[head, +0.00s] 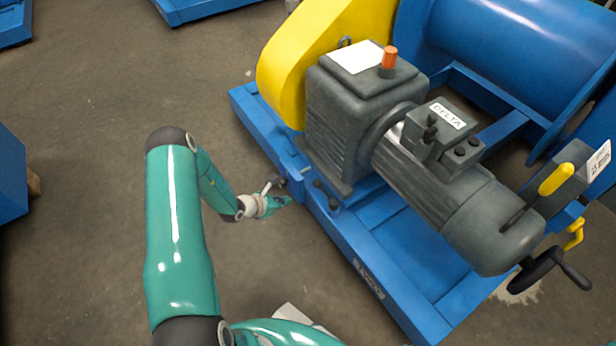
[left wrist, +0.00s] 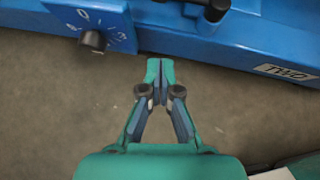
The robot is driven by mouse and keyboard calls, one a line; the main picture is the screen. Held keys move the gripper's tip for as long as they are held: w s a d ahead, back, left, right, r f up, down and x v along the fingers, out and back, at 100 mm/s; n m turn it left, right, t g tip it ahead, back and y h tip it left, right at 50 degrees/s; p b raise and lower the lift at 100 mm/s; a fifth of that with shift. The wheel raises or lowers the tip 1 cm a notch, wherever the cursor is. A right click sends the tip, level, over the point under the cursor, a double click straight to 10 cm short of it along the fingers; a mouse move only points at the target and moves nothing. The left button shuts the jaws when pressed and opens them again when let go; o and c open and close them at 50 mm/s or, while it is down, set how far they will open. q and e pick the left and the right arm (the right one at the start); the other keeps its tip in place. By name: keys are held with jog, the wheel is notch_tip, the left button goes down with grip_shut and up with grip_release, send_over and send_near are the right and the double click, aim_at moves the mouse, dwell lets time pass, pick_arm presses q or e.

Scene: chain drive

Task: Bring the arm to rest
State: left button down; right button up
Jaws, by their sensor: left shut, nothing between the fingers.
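My left arm (head: 172,235) is teal with dark joints and comes in from the lower left in the head view. My left gripper (head: 284,199) is beside the near edge of the blue machine frame (head: 365,262). In the left wrist view the gripper (left wrist: 160,75) is shut, with its fingertips together and nothing between them. Bare floor shows beneath it. A blue plate with a black knob (left wrist: 92,41) and white numbers is ahead and to the left of the fingertips. My right gripper is not in view.
A grey gearbox (head: 345,125) and motor (head: 455,195) sit on the frame beside a yellow chain guard (head: 305,50) and a blue drum (head: 520,50). A lever with a yellow grip (head: 556,179) is at the right. Another blue block (head: 10,175) stands at the left edge. The floor between is clear.

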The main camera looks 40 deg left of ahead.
pick_arm(q)
jog(key=w+d+r+m+h, duration=0.2)
jog(key=w+d, duration=0.1)
jog(key=d, duration=0.3)
jog(key=w+d+r+m+h, duration=0.1)
jog(key=w+d+r, duration=0.15)
jog(key=d, duration=0.35)
jog(key=s+d+r+m+g+h, duration=0.1)
jog(key=s+d+m+g+h, duration=0.15)
jog(key=d, duration=0.35)
jog(key=s+d+r+m+g+h, duration=0.1)
jog(key=d+m, duration=0.2)
jog(key=d, duration=0.2)
jog(key=s+d+m+g, duration=0.7)
jog(key=s+d+m, duration=0.25)
jog(key=s, duration=0.45)
jog(key=s+a+f+m+g+y, duration=0.15)
jog(key=s+m+y, duration=0.25)
jog(key=s+m, duration=0.5)
jog(key=w+r+m+t+p, duration=0.1)
jog(key=w+r+m+p, duration=0.1)
jog(key=r+p, duration=1.3)
jog(key=w+r+m+t+p, duration=0.1)
jog(key=r+m+p, duration=0.2)
jog(key=r+p, duration=1.2)
jog(key=shift+w+a+r+t+p, duration=0.3)
jog(key=shift+w+r+t+p, duration=0.1)
jog(key=shift+r, duration=0.1)
